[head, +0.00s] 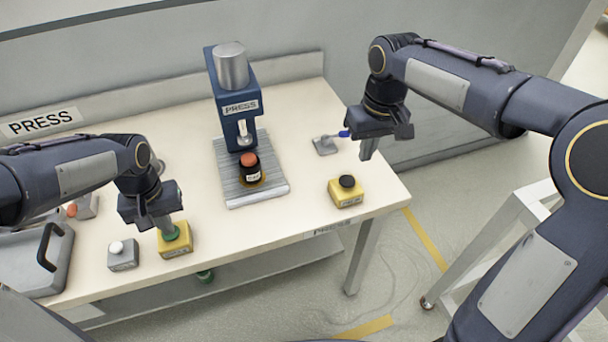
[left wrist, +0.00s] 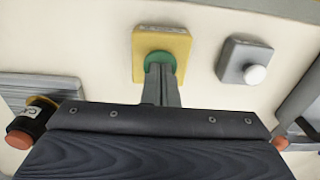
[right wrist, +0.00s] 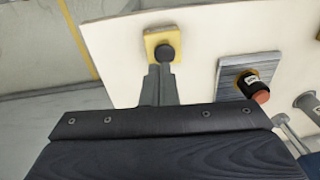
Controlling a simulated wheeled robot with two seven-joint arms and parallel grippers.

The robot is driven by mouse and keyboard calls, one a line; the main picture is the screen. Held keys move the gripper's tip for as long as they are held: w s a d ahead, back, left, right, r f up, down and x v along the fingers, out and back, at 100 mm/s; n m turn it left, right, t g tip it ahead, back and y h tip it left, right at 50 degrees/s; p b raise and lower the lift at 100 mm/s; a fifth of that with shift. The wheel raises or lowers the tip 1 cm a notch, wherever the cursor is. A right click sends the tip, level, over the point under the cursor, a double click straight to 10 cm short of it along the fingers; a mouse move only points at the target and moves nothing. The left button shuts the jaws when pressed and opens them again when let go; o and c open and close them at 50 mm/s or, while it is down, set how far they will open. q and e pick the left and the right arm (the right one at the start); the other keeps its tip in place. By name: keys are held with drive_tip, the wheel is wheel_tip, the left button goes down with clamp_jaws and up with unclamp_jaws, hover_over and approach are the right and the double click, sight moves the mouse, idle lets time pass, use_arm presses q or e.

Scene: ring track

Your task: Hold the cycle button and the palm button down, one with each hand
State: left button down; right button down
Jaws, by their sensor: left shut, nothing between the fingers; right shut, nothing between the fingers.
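A yellow box (head: 176,246) with a green button (head: 178,233) stands near the table's front edge at left. My left gripper (head: 168,230) is shut and empty, pointing down with its tips at the green button; I cannot tell whether it is pressed. In the left wrist view the tips overlap the green button (left wrist: 168,58). A second yellow box (head: 345,200) with a black button (head: 347,181) stands near the right front corner. My right gripper (head: 366,156) is shut and empty, above and apart from the black button. The box labels are too small to read.
A grey box with a white button (head: 117,248) stands left of the green-button box. A blue press (head: 232,108) with a black, orange-topped piece (head: 249,172) under it stands mid-table. A blue-handled lever (head: 326,144) is behind the black-button box. A grey case (head: 30,262) lies at far left.

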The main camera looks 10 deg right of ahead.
sight(348, 179)
drive_tip(key=shift+h, duration=0.3)
drive_tip(key=shift+w+a+f, duration=0.35)
drive_tip(key=shift+w+f, duration=0.2)
drive_tip(key=shift+f, duration=0.8)
drive_tip(key=shift+w+a+f, duration=0.35)
drive_tip(key=shift+w+f, duration=0.15)
drive_tip(key=shift+f, duration=0.85)
drive_tip(key=shift+w+a+f, duration=0.35)
drive_tip(key=shift+w+f, duration=0.2)
drive_tip(key=shift+f, duration=0.8)
drive_tip(key=shift+f, duration=1.4)
idle(0.7)
